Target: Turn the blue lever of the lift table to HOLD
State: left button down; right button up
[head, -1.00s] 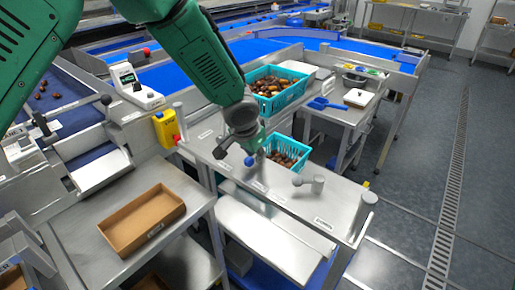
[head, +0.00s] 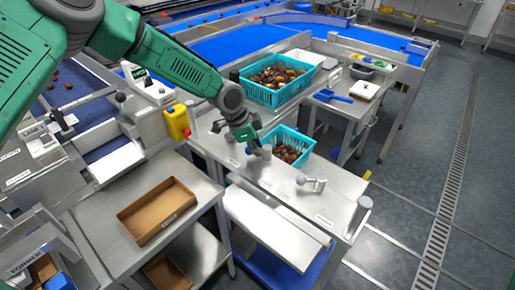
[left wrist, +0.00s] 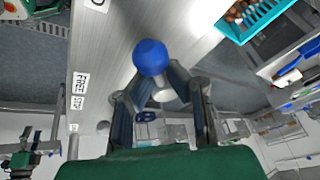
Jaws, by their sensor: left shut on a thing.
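The blue lever's round knob (head: 248,151) shows at the gripper's left side, above the steel top (head: 275,178) of the stand. In the left wrist view the blue knob (left wrist: 150,57) is large and sits just beyond my fingertips. My left gripper (head: 259,150) comes down from the upper left and is shut on the lever; in the left wrist view its two dark fingers (left wrist: 163,95) close in around the lever just below the knob. Labels lie on the steel top, one reading FAST (left wrist: 82,83). I cannot read which mark the lever points to. My right gripper is out of view.
A grey lever (head: 312,183) stands on the same top to the right. A small teal crate (head: 300,137) of dates is close behind my gripper, and a larger teal crate (head: 262,94) is farther back. A brown tray (head: 138,238) lies at the front left.

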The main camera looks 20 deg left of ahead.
pick_arm(q)
jog(key=shift+w+d+r+m, duration=0.1)
jog(key=shift+w+r+m, duration=0.25)
jog(key=shift+w+m, duration=0.05)
jog(key=c, duration=1.7)
grip_release()
jog(key=shift+c, duration=0.2)
jog(key=shift+o, duration=0.7)
jog(key=shift+d+f, duration=0.15)
jog(key=shift+f, duration=0.05)
jog(key=v, duration=1)
jog(key=shift+a+r, duration=0.15)
jog(key=shift+a, duration=0.15)
jog(key=shift+a+r, duration=0.1)
jog(key=shift+r, duration=0.55)
jog(key=shift+s, duration=0.1)
